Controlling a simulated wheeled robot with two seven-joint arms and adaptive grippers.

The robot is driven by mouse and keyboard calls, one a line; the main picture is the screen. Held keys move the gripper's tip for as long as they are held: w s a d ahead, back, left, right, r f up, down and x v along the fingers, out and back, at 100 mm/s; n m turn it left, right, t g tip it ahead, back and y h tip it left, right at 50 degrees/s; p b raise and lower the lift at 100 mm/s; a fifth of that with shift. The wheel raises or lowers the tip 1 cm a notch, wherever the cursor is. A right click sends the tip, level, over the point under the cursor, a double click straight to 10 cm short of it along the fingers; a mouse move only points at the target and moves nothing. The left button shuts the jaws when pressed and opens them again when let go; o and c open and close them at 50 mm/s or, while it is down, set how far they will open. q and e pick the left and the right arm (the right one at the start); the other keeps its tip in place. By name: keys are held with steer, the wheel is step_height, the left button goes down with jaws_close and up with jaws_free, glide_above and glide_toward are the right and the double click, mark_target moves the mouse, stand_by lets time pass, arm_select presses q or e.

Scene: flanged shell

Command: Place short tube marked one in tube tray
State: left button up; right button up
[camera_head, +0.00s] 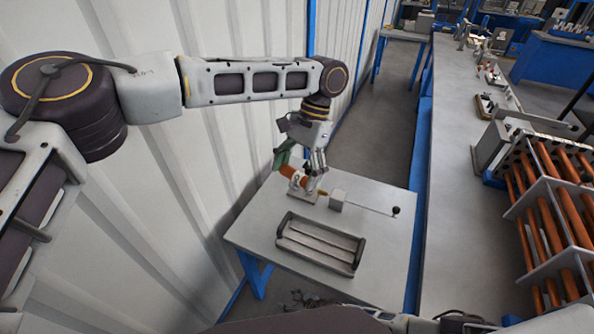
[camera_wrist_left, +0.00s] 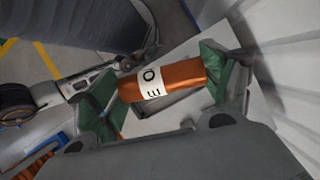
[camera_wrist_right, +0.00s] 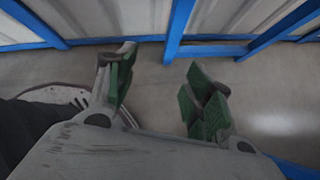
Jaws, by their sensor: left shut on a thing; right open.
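My left gripper (camera_head: 302,170) is low over the back of the small table, shut on a short copper-orange tube (camera_head: 294,174). In the left wrist view the tube (camera_wrist_left: 188,76) lies between the green finger pads, with a white label whose dark letters "O" and "E" show. In the head view the tube is just above a grey fixture; I cannot tell whether they touch. The grey tube tray (camera_head: 320,262), long with raised end walls, stands in front and looks empty. My right gripper (camera_wrist_right: 162,92) is open and empty over bare floor.
A pale block (camera_head: 338,200) and a thin rod with a black ball (camera_head: 396,210) are right of the fixture. A corrugated wall (camera_head: 215,150) is close on the left. A long bench (camera_head: 455,200) and a rack of copper tubes (camera_head: 555,215) stand on the right.

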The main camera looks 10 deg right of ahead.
steer(key=s+d+f+m+g+h, duration=0.1)
steer(key=s+d+f+m+h, duration=0.2)
steer(key=s+d+f+m, duration=0.45)
steer(key=s+d+f+m+g+h, duration=0.1)
steer(key=s+d+f+m+h, duration=0.25)
steer(key=d+m, duration=0.55)
steer(key=s+d+f+m+g, duration=0.1)
steer(key=s+d+f+m, duration=0.2)
steer(key=s+m, duration=0.7)
steer(key=s+d+f+m+g, duration=0.2)
steer(key=s+d+f+m, duration=0.1)
steer(key=s+m, duration=0.7)
steer(key=m, duration=0.4)
steer(key=shift+s+f, duration=0.15)
steer(key=shift+s, duration=0.15)
arm_select(q)
steer(key=shift+s, duration=0.1)
arm_select(e)
steer(key=shift+s, duration=0.15)
